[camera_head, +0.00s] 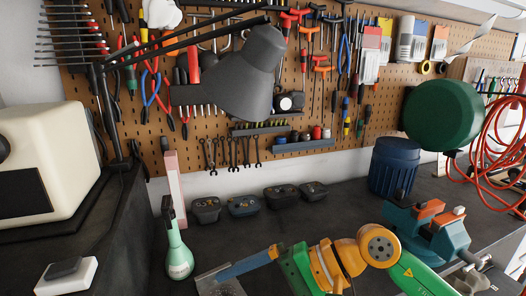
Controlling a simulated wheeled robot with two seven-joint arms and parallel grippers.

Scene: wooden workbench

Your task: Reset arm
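Neither of my grippers can be made out in the head view, and no gripper fingers show. A green and yellow-orange jointed, tool-like object (340,262) with a warning triangle lies across the bottom right, cut off by the lower edge.
The dark worktop (330,212) holds a green spray bottle (178,254), several dark small cases (243,206), a blue bin (394,167) and a vise (432,228). A grey lamp (240,78) overhangs it before a tool pegboard (330,100). A cream box (50,130) stands left.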

